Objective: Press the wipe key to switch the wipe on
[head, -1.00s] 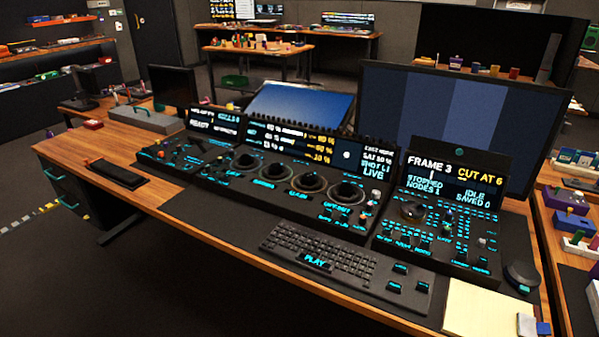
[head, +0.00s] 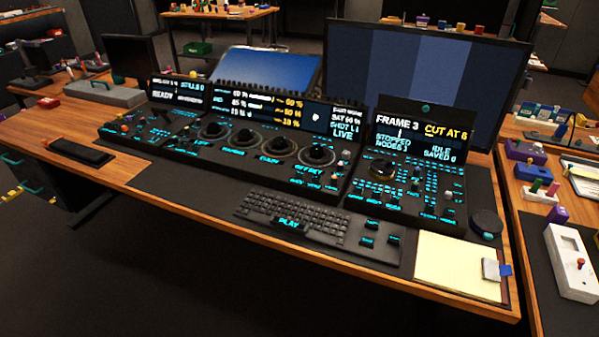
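The trackball panel (head: 225,160) stands on the wooden desk, a dark console with several trackballs in a row and small teal-lit keys. Its display (head: 262,108) shows percentages and the word LIVE. A smaller section at its left has a screen (head: 178,92) that reads READY. To the right is a control panel (head: 410,185) with a knob, lit keys and a screen (head: 422,137) reading FRAME 3, CUT AT 6, STOPPED and IDLE. The key labels are too small to read, so I cannot tell which is the wipe key. Neither of my grippers is in view.
A keyboard (head: 300,222) with a PLAY key lies in front of the panel. A yellow notepad (head: 458,265) and a dark round puck (head: 486,222) are at the right. A large monitor (head: 425,75) stands behind. The desk's front left strip (head: 130,170) is mostly clear.

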